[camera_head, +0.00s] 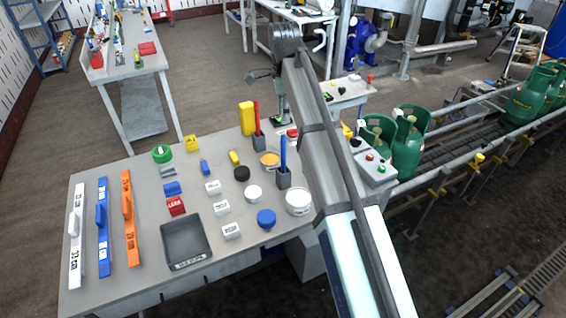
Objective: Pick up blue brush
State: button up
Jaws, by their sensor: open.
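A blue upright stick, which looks like the blue brush (283,152), stands in a grey square holder (284,180) near the right side of the grey table. Its lower end is hidden inside the holder. My arm passes just to its right in the picture. My gripper (260,76) shows only in part at the far end of the arm, beyond the table's back edge. It is open, apart from the brush, and I see nothing in it.
On the grey table (130,165), a red stick (257,116) stands in another holder beside a yellow block (246,118). White tubs, small boxes, a dark tray (186,240) and three long levels crowd the surface. Green cylinders (409,140) stand on the conveyor to the right.

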aim_at(284, 135)
notch_tip(284, 135, down, 9)
jog(key=shift+r+p, duration=0.1)
jog(key=shift+p, duration=0.95)
jog(key=shift+a+f+p, duration=0.1)
jog(key=shift+f+p, duration=1)
jog(key=shift+f, duration=1.5)
jog(key=shift+c, duration=0.4)
grip_shut()
